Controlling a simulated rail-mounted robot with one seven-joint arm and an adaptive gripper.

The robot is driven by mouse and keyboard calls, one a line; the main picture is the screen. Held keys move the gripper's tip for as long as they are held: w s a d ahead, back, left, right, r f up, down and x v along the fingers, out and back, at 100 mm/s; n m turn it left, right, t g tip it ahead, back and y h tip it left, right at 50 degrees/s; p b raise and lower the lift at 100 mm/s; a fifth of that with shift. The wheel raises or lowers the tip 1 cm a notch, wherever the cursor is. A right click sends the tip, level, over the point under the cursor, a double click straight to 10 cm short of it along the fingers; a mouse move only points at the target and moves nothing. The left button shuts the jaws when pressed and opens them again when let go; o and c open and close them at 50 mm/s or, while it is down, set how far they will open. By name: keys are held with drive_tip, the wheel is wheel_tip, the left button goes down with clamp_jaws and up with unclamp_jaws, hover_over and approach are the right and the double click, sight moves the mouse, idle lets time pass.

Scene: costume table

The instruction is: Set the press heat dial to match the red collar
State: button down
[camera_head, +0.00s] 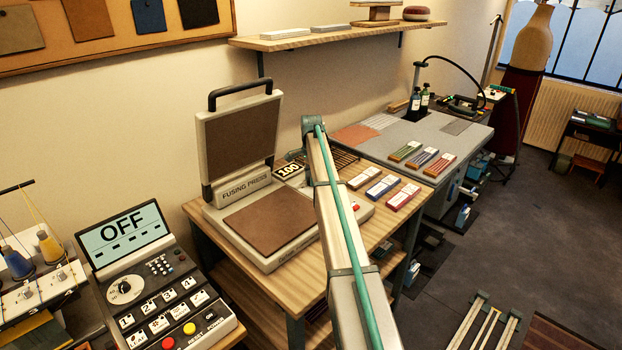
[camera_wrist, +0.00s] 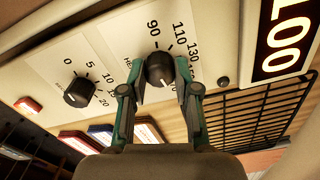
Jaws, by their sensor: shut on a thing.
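The press heat dial, a black knob (camera_wrist: 160,70), sits on the pale front panel in the wrist view, with 90, 110 and 130 printed around it. My gripper (camera_wrist: 160,88) has its teal-edged fingers on either side of the knob and is shut on it. The fusing press (camera_head: 240,150) stands open in the head view, and its display (camera_head: 290,171) reads 100. The display also shows in the wrist view (camera_wrist: 286,40). A red-edged piece (camera_head: 404,197) lies on the press table; whether it is a collar is unclear. My arm hides the dial in the head view.
A second black knob (camera_wrist: 80,92), marked 0 to 20, is left of the heat dial. A red button (camera_wrist: 28,105) is beyond it. A black wire rack (camera_wrist: 262,112) lies right of my gripper. Blue (camera_head: 383,186) and brown (camera_head: 363,178) pieces lie beside the red one.

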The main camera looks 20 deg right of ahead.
idle(0.5)
drive_tip(key=c, duration=0.8)
unclamp_jaws()
drive_tip(key=shift+c, duration=0.2)
wheel_tip(320, 180, up, 12)
drive_tip(key=shift+s, duration=0.1)
